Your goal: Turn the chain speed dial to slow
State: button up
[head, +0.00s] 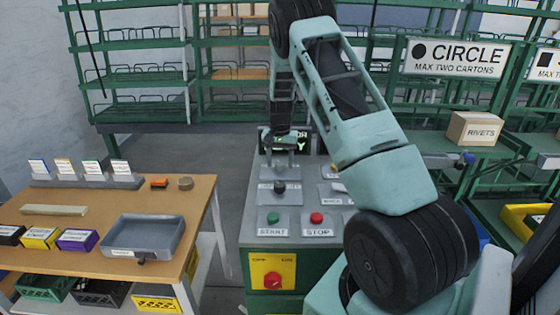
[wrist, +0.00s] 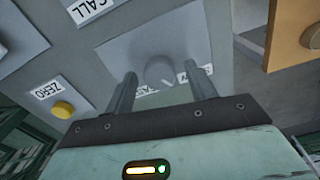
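A round grey knob (wrist: 158,70) on a square plate shows in the wrist view, between the fingertips of my gripper (wrist: 160,82). Small labels lie on the plate below and right of it, partly hidden by the fingers and unreadable. The fingers stand apart on either side of the knob with gaps; I see no contact. In the head view my gripper (head: 281,160) points down over the back of the grey console. A dark knob (head: 279,187) on a labelled plate shows just in front of it; I cannot tell if it is the same knob. Its setting is not readable.
The console (head: 256,233) also carries a green START button (head: 273,218), a red STOP button (head: 316,218) and a red switch (head: 273,279) on a yellow plate. A yellow ZERO button (wrist: 63,110) lies near my gripper. A wooden table (head: 197,205) stands left.

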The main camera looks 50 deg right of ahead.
aim_at(280, 162)
jog(key=shift+r, duration=0.1)
notch_tip(280, 162, up, 17)
jog(key=b, duration=0.3)
jog(key=shift+r, duration=0.15)
dwell(0.6)
jog(key=w+a+n+y, duration=0.1)
jog(key=a+n, duration=0.3)
jog(key=a, duration=1.2)
jog(key=s+a+f+n, duration=0.1)
jog(key=s+a+n, duration=0.3)
jog(key=a, duration=0.7)
jog(key=s+a+f+n, duration=0.1)
jog(key=s+a+n, duration=0.3)
jog(key=a, duration=0.8)
jog(key=s+a+f+n, duration=0.2)
jog(key=s+a, duration=0.3)
jog(key=s, duration=0.6)
jog(key=s+a+f+n, duration=0.2)
jog(key=s+a+n, duration=0.3)
jog(key=s, duration=0.7)
jog(key=shift+s+f+n, duration=0.3)
jog(key=shift+f, duration=0.05)
